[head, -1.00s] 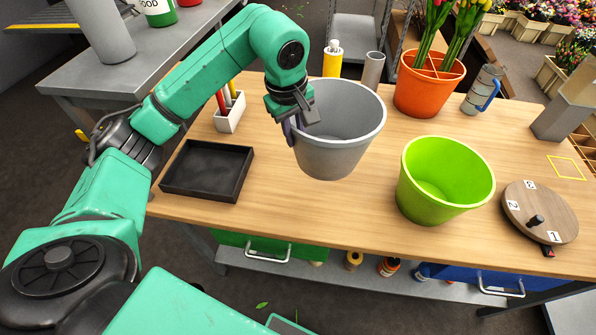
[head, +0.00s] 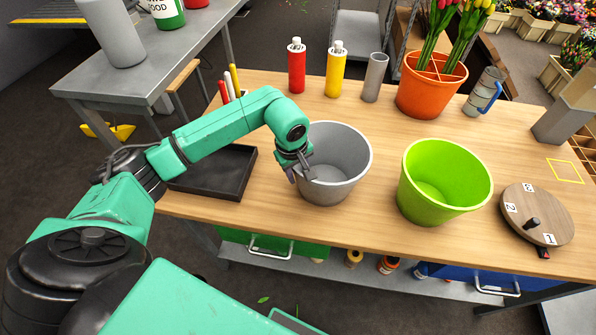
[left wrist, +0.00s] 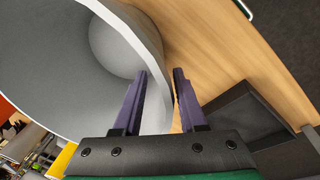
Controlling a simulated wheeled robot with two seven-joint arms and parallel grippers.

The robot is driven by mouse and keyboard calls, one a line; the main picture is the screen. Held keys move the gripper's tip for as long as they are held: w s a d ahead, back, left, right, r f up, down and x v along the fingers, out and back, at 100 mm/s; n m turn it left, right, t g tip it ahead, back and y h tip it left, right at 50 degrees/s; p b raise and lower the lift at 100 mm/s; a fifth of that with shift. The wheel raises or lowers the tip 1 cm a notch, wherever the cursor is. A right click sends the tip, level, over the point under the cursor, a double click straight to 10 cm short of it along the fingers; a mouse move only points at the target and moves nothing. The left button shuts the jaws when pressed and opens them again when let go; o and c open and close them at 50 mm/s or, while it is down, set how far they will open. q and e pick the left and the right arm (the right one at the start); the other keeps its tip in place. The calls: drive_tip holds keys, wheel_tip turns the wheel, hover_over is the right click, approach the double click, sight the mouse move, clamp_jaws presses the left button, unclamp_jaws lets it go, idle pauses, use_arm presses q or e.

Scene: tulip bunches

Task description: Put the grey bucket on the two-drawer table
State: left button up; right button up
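The grey bucket (head: 345,186) stands upright on the wooden two-drawer table (head: 360,228), left of the lime green bucket. The table has a green drawer (head: 290,250) and a blue drawer (head: 460,276) below its front edge. My left gripper (head: 300,174) is at the grey bucket's left rim. In the left wrist view the fingers (left wrist: 160,75) are spread, one inside the grey bucket (left wrist: 60,60) and one outside, with the wall between them and gaps visible. My right gripper is not in view.
The lime green bucket (head: 443,184) stands close on the right, and a round wooden turntable (head: 545,210) lies beyond it. A black tray (head: 215,172) is left of the grey bucket. Red (head: 297,72) and yellow (head: 335,72) bottles, a grey cylinder (head: 375,78) and an orange tulip pot (head: 430,92) stand behind.

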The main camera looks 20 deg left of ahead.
use_arm(q)
drive_tip(key=shift+r, duration=0.1)
drive_tip(key=shift+r, duration=0.2)
wheel_tip(320, 180, up, 12)
drive_tip(key=s+b, duration=0.2)
drive_tip(key=b, duration=0.1)
drive_tip(key=shift+s+f, duration=0.2)
drive_tip(key=shift+f, duration=0.05)
